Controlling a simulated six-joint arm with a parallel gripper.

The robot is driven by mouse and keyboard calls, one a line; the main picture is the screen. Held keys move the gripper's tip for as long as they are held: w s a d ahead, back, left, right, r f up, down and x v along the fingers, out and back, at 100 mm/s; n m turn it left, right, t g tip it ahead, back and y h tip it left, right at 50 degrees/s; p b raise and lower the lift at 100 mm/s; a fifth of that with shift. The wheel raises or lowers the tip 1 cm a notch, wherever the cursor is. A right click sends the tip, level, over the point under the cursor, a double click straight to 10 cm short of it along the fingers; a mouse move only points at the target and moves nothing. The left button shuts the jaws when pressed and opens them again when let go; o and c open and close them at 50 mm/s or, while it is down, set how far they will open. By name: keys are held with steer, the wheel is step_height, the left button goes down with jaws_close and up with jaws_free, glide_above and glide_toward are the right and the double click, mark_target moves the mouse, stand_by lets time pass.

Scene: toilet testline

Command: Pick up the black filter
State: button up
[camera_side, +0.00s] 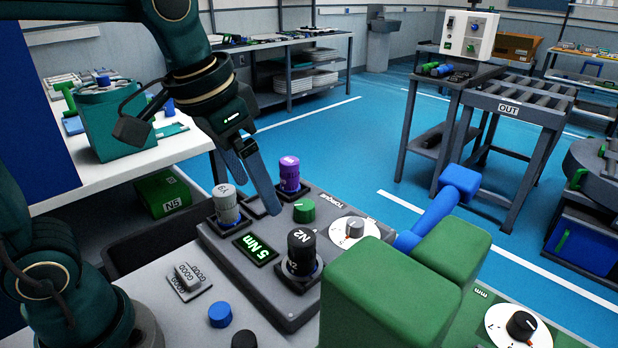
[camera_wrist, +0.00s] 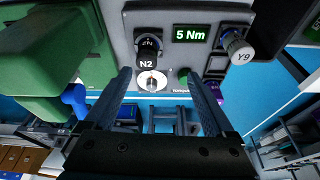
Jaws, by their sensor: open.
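The black filter (camera_side: 301,243), a cylinder marked N2, stands upright in a dark socket on the grey torque station (camera_side: 240,262). In the wrist view it (camera_wrist: 149,50) shows beyond the fingertips, between their lines and nearer the left finger. My gripper (camera_side: 258,190) is open and empty, with its fingers pointing down over the back of the station. In the side view it is up and to the left of the black filter, apart from it. In the wrist view my gripper (camera_wrist: 158,82) shows both fingers spread wide.
A purple cylinder (camera_side: 289,173) and a pale Y9 cylinder (camera_side: 226,206) stand on the station near my fingers. A green knob (camera_side: 304,211), white dial (camera_side: 354,231) and 5 Nm display (camera_side: 255,248) sit beside them. A large green block (camera_side: 385,295) stands close on the right.

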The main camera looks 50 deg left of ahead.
steer(key=g, duration=0.2)
glide_above(302, 235)
steer(key=s+a, duration=0.1)
step_height(302, 235, down, 4)
steer(key=shift+r+m, duration=0.25)
steer(key=shift+m, duration=0.05)
steer(key=f, duration=0.2)
steer(key=w+d+f+g, duration=0.1)
steer(key=shift+w+f, duration=0.1)
steer(key=shift+f, duration=3.15)
jaws_close()
steer(key=shift+r, duration=0.15)
